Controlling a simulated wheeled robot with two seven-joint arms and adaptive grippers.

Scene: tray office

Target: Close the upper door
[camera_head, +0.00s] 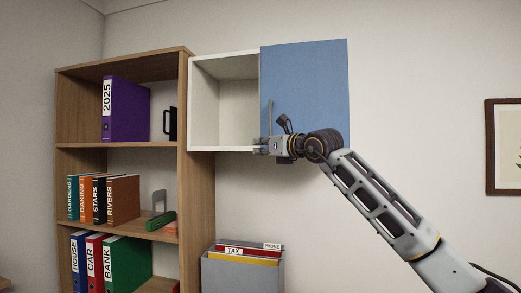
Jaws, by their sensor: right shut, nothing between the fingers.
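The upper door (310,85) is a blue panel on the white wall cabinet (224,56). It stands open toward the right, and the left part of the cabinet's interior shows empty. A grey upright handle (270,112) is near the door's left edge. My right gripper (258,146) is shut and empty at the cabinet's lower edge, below the handle and in front of the door's lower left corner. Whether it touches the door cannot be told. My right wrist hides the door's lower edge. My left gripper is not in view.
A wooden shelf (187,110) with binders, books and a green stapler-like item (160,220) stands left of the cabinet. A grey file box (240,275) with folders is below. A framed picture (490,150) hangs at far right. The wall right of the door is clear.

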